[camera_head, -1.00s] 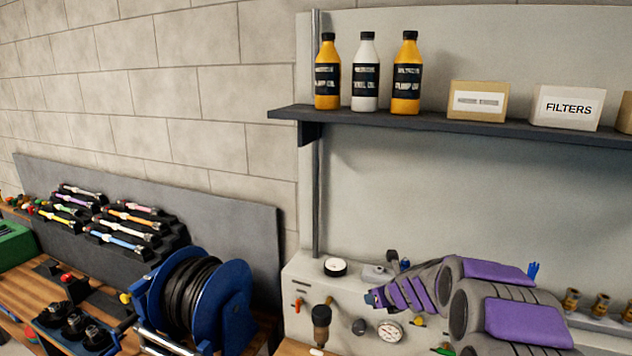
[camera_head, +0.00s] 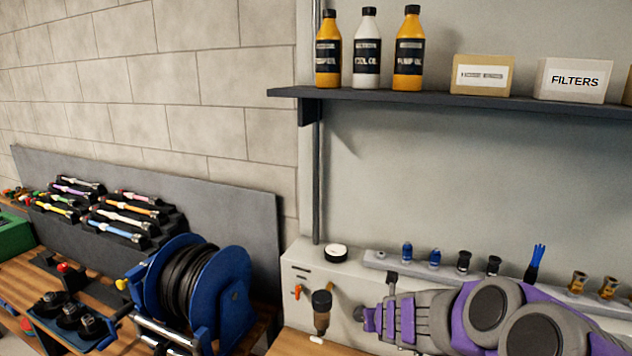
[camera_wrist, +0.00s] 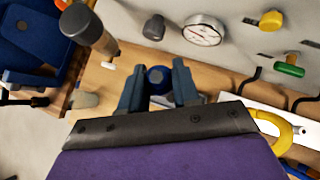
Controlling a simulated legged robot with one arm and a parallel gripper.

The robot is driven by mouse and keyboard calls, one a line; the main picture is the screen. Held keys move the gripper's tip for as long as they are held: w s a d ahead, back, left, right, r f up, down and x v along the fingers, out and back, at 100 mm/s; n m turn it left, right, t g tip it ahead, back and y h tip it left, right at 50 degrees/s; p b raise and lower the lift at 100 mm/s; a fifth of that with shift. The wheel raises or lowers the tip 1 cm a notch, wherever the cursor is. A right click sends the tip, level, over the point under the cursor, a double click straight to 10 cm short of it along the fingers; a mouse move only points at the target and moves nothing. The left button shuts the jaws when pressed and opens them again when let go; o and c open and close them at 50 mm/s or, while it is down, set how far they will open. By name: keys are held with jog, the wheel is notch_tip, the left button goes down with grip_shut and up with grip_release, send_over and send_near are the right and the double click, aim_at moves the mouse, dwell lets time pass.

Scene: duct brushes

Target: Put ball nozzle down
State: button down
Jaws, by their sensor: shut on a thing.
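In the wrist view my gripper (camera_wrist: 158,88) has its two dark blue-grey fingers on either side of a round blue ball nozzle (camera_wrist: 158,76). It is shut on the nozzle and holds it in front of the wooden bench top (camera_wrist: 222,82); whether the nozzle touches the wood cannot be told. In the head view my gripper (camera_head: 369,319) points left at the front of the light grey cabinet (camera_head: 300,268). The nozzle cannot be made out there.
A grey rack (camera_head: 375,260) behind my arm holds several blue, black and brass fittings. A gauge (camera_wrist: 203,31) and valve knobs face the bench. A blue hose reel (camera_head: 205,290) stands at left.

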jog(key=shift+m+h, duration=0.3)
jog(key=shift+m, duration=0.1)
jog(key=shift+s+a+f+b, duration=0.25)
jog(key=shift+s+f+b, duration=0.15)
jog(key=shift+s+f, duration=0.35)
jog(key=shift+s+a+f+b, duration=0.2)
jog(key=shift+s+f+b, duration=0.25)
jog(key=shift+s, duration=0.5)
